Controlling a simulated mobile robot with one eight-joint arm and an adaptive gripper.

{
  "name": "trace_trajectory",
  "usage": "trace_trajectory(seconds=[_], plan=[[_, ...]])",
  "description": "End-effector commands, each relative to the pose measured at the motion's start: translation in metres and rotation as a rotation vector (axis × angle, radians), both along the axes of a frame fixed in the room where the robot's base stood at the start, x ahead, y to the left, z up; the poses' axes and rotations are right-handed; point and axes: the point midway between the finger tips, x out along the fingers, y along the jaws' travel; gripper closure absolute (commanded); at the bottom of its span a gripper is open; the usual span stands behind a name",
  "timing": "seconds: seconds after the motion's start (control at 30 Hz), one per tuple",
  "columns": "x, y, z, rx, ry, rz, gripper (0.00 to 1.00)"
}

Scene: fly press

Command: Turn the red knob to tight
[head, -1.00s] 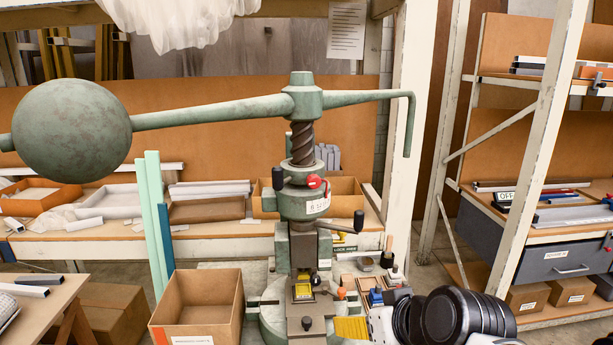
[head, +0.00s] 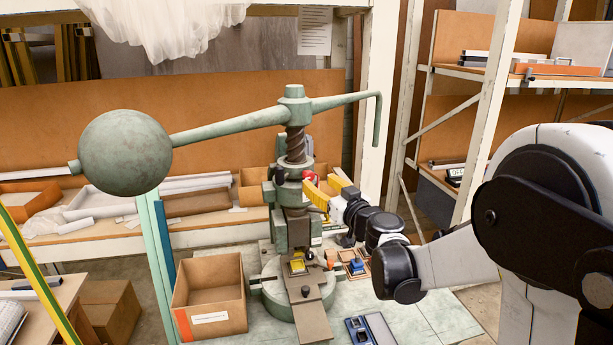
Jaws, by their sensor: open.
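The green fly press (head: 292,230) stands in the middle of the head view, with a screw, a long arm and a ball weight (head: 125,152). The red knob (head: 308,176) is on the right side of the press collar, small and partly covered by my gripper. My gripper (head: 318,190) has yellow fingers and is open at the knob, reaching in from the right. I cannot tell whether the fingers touch the knob. The knob's marking is too small to read.
An open cardboard box (head: 208,296) stands left of the press base. A blue-grey item (head: 370,328) lies on the bench front. The press arm and ball extend left above the bench. A shelf rack (head: 480,110) stands at the right.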

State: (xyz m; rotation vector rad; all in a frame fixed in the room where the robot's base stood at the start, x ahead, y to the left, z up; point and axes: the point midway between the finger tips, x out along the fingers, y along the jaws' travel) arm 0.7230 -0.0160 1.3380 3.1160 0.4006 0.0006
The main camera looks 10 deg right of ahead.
Motion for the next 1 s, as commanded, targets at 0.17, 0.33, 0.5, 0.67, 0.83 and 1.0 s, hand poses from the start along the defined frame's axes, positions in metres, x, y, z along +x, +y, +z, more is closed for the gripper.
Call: trace_trajectory(seconds=[0.17, 0.33, 0.5, 0.67, 0.83, 1.0], plan=[[0.034, 0.010, -0.001, 0.000, 0.000, 0.002, 0.51], [0.053, 0.015, 0.000, 0.000, 0.001, 0.002, 0.51], [0.059, 0.016, 0.000, 0.000, 0.001, 0.001, 0.51], [0.059, 0.016, 0.000, 0.000, 0.001, 0.001, 0.51], [0.059, 0.016, 0.000, 0.000, 0.001, 0.001, 0.89], [0.059, 0.016, 0.000, 0.001, 0.001, 0.002, 1.00]])
